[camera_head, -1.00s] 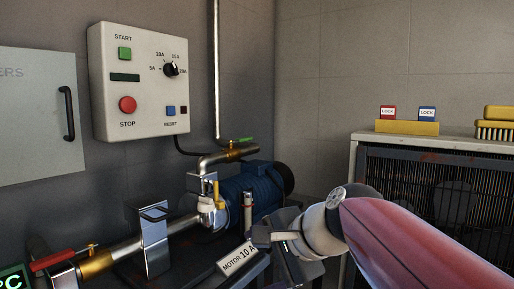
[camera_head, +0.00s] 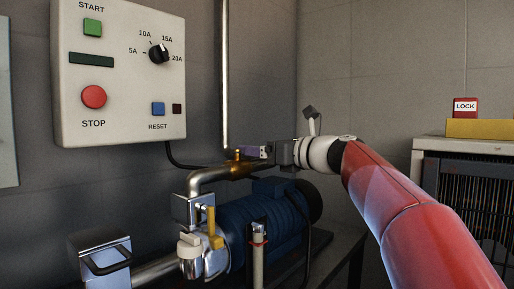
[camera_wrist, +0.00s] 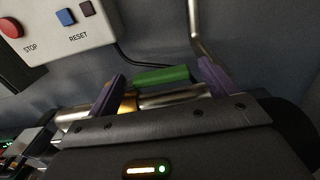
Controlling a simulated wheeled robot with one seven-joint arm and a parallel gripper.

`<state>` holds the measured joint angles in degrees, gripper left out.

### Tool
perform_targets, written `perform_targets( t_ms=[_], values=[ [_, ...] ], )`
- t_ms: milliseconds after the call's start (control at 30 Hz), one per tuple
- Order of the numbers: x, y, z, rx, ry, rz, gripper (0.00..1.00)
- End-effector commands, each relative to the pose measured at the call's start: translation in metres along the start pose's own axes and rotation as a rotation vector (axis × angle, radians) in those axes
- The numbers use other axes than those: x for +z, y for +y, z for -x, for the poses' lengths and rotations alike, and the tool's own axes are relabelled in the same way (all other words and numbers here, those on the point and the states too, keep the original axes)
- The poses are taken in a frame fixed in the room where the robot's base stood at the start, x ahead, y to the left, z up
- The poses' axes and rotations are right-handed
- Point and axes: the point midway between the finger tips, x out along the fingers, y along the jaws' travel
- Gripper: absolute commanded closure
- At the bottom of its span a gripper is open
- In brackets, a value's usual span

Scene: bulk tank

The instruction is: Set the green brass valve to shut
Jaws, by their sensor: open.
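The green lever (camera_wrist: 161,75) of the brass valve lies between my gripper's two purple fingers in the wrist view. It runs roughly along the steel pipe. The brass valve body (camera_head: 238,171) sits on the pipe above the blue motor in the head view, and it also shows in the wrist view (camera_wrist: 128,104). My gripper (camera_head: 254,152) is at the valve, its fingers open on either side of the lever. In the head view the gripper hides the green lever. I cannot tell whether a finger touches it.
A control box (camera_head: 118,75) with buttons and a dial hangs on the wall at left. A vertical steel pipe (camera_head: 225,75) rises behind the valve. The blue motor (camera_head: 262,220) and a yellow lever (camera_head: 212,222) are below. A cabinet (camera_head: 470,147) stands at right.

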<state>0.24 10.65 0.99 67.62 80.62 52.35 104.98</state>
Motion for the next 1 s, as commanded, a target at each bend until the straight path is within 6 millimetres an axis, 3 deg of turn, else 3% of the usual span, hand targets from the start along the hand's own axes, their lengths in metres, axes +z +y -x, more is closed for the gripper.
perform_targets(
  t_ms=[200,467,900,1000],
  values=[
    [0.000,0.000,-0.019,0.000,0.001,0.002,0.15],
    [0.000,0.000,-0.020,-0.001,0.001,0.002,0.15],
    [0.000,0.000,-0.020,-0.001,0.001,0.002,0.71],
    [0.000,0.000,-0.020,-0.001,0.001,0.002,0.78]
  ],
)
